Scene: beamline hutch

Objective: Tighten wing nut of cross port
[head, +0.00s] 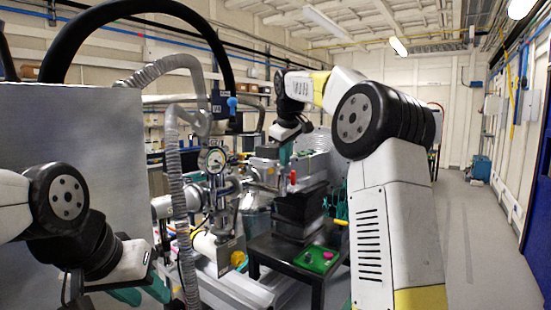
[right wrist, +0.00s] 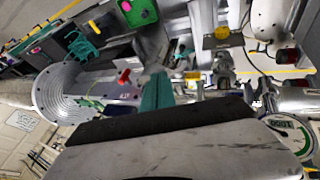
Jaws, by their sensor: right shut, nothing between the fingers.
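The steel vacuum cross port (head: 216,186) stands at the centre of the head view, with a round gauge (head: 212,160) above it. I cannot make out the wing nut for certain; a small metal clamp (right wrist: 222,68) shows in the right wrist view. My right gripper (head: 285,154) points down to the right of the cross port, above the beamline parts. Its teal fingers are together and empty in the right wrist view (right wrist: 157,92). My left gripper (head: 140,295) is low at the left, its teal fingers apart, away from the port.
A ribbed grey hose (head: 176,200) hangs just left of the port. A red knob (head: 293,177) is close by my right gripper. A green tray (head: 300,258) with a pink item lies on a black table (head: 268,248).

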